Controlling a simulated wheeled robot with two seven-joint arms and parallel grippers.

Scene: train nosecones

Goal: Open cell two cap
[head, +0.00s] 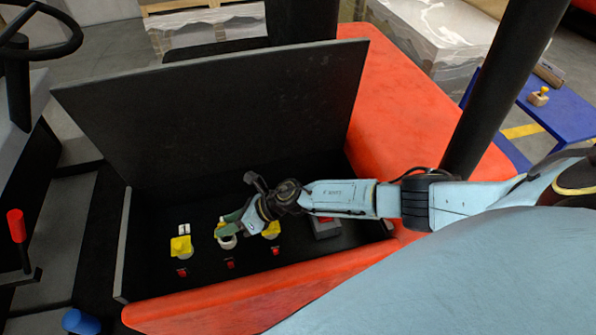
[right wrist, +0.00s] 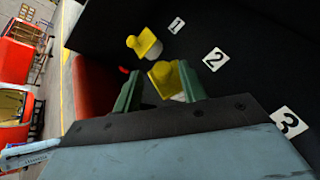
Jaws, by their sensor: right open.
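The cell two cap (right wrist: 163,76) is yellow and lies between the two green fingers of my right gripper (right wrist: 159,68) in the right wrist view, near the label 2 (right wrist: 216,59). A white round part (head: 228,243) shows at cell two in the head view, beneath the fingers. My right gripper (head: 227,226) is open there and partly hides the cap. I cannot tell whether the fingers touch it or how far the cap is tilted. The cell one cap (head: 180,246) is yellow and stands to the left, and another yellow cap (head: 271,230) stands to the right. My left gripper is out of view.
The cells sit in a black compartment under a raised dark lid (head: 220,110). Small red parts (head: 230,264) lie in front of the cells. A grey box (head: 327,229) stands at the right, under my arm. The orange body (head: 400,110) surrounds the compartment.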

